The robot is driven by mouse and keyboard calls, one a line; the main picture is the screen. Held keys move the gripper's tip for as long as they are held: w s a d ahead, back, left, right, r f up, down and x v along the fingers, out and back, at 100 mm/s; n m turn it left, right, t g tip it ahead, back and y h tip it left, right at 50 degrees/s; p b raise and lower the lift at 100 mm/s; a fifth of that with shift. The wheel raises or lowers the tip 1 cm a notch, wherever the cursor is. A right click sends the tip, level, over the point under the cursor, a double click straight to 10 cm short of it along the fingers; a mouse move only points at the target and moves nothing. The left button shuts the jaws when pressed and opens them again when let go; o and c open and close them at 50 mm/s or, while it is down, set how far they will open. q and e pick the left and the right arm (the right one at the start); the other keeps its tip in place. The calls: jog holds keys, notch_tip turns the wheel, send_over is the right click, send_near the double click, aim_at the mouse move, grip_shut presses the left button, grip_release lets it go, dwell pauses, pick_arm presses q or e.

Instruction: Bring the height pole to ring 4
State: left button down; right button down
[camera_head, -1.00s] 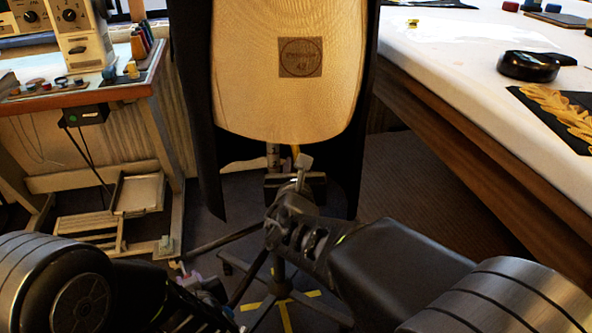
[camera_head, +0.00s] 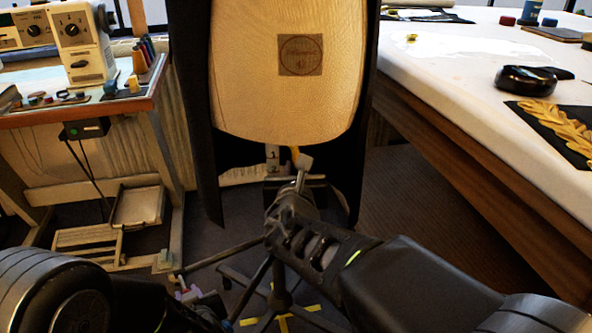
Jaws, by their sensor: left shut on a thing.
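The height pole (camera_head: 272,156) shows as a short pale length with a dark mark under the dress form (camera_head: 285,105); I cannot read the ring number. A dark crossbar (camera_head: 315,185) sits just below the form. My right gripper (camera_head: 288,205) is at this crossbar, in line with the pole; its jaws are hidden or too dark to tell. A thin dark rod (camera_head: 220,257) runs left from the stand (camera_head: 280,290). My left gripper (camera_head: 180,282) is low on the left, at the rod's outer end, and appears shut on it. Its fingertips are small and dark.
A white-topped table (camera_head: 450,65) stands close on the right, with a black round object (camera_head: 524,80) and gold leaf trim (camera_head: 555,125). A sewing table (camera_head: 80,115) stands on the left. A yellow tape mark (camera_head: 284,323) lies under the stand.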

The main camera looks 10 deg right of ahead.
aim_at(296, 153)
jog(key=shift+w+r, duration=0.1)
jog(key=shift+r, duration=1.7)
